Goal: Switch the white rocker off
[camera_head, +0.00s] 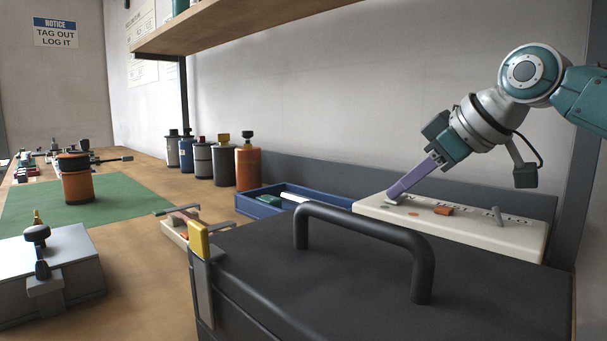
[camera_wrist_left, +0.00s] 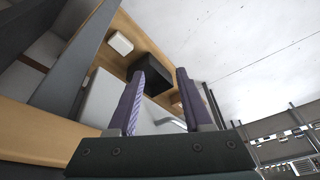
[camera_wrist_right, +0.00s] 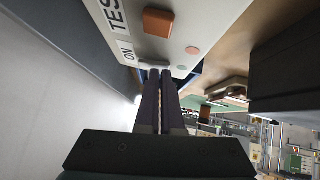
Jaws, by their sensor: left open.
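The cream switch panel (camera_head: 470,232) stands at the right in the head view, behind the black case. My right gripper (camera_head: 394,194) points down at its left end, fingers together and empty. In the right wrist view the right fingertips (camera_wrist_right: 160,72) are at or just above a small pale piece (camera_wrist_right: 154,65) beside the "ON" label; it looks like the white rocker. It is mostly hidden, so I cannot tell its tilt or whether the fingers touch it. In the head view the fingers hide it. My left gripper (camera_wrist_left: 158,82) shows only in the left wrist view, open and empty.
The panel also has an orange rocker (camera_head: 443,210), a reddish button (camera_head: 413,213), a greenish button (camera_head: 392,204) and a grey lever (camera_head: 497,215). A black case with a raised handle (camera_head: 365,228) fills the front. A blue tray (camera_head: 262,210) sits left of the panel.

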